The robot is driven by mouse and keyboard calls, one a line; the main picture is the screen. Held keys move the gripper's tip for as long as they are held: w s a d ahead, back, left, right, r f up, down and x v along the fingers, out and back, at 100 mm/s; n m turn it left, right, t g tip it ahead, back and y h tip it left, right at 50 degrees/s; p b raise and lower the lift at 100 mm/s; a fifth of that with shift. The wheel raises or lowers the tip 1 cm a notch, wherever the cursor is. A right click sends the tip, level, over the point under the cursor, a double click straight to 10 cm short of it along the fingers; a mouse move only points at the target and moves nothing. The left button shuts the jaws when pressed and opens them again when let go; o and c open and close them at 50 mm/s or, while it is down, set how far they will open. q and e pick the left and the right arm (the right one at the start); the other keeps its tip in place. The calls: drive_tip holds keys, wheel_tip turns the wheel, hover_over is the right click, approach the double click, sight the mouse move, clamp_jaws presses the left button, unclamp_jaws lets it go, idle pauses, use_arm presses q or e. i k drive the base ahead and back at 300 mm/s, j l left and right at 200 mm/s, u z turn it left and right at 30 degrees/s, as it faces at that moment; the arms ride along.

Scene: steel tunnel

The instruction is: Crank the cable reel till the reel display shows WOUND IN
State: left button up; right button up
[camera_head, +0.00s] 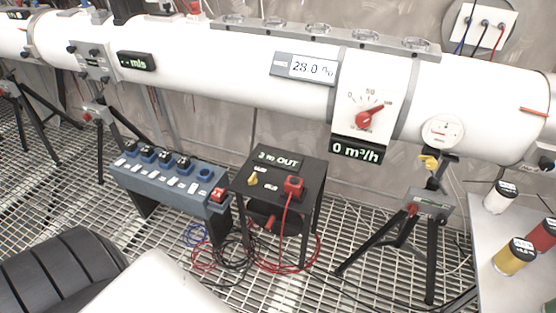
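The cable reel stand (317,190) is a black frame standing on the grated floor, right of a blue socket box. Its reel display (278,158) reads what looks like "3 m OUT". On its top are a small yellow handle (253,179) and a red block (293,186). A red cable (284,218) runs from the block down to the floor. Dark parts under the top are shaded, and I cannot make out a crank for certain. Neither of my grippers is in view.
A blue socket box (172,178) stands left of the reel. Loose cables (207,256) lie around the stand. A black tripod (398,228) stands to the right. A white tunnel pipe (230,70) crosses above. Jars (514,256) stand on a table at the right edge.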

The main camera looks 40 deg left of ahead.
sight(273, 212)
drive_tip(key=u, duration=1.1)
